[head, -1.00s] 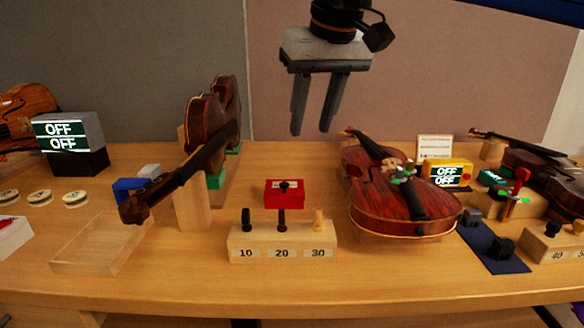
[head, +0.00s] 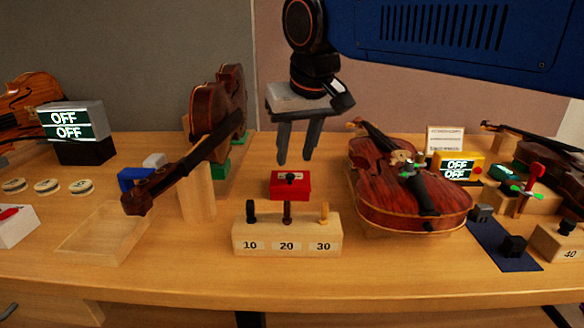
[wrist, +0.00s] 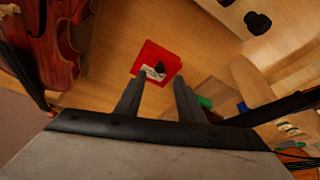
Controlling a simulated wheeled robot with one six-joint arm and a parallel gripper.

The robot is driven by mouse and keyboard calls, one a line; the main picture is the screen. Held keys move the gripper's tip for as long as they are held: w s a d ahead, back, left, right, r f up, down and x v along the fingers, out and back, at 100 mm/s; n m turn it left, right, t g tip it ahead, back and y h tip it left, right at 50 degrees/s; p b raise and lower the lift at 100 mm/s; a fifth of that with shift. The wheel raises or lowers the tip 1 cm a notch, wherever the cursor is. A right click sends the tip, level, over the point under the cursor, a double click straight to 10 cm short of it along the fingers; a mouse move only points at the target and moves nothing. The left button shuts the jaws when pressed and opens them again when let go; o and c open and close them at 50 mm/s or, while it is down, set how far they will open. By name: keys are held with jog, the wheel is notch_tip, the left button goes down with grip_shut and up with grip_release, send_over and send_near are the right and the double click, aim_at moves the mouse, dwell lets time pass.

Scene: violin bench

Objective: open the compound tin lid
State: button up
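The compound tin is a small red box (head: 290,185) with a black knob on its lid, standing on the bench behind the peg block. Its lid looks closed. It also shows in the wrist view as a red square (wrist: 156,62) beyond my fingertips, with a pale label beside the dark knob. My gripper (head: 293,162) points down above and slightly behind the tin, its two fingers apart and nothing between them. In the wrist view my fingers (wrist: 157,82) frame the tin from below without visibly touching it.
A wooden block (head: 287,235) with pegs marked 10, 20 and 30 stands in front of the tin. A violin (head: 410,195) lies to the right, and another (head: 215,115) leans on a stand to the left. An empty wooden tray (head: 103,235) sits front left.

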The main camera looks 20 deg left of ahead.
aim_at(290, 175)
jog(key=shift+x, duration=2.75)
grip_shut()
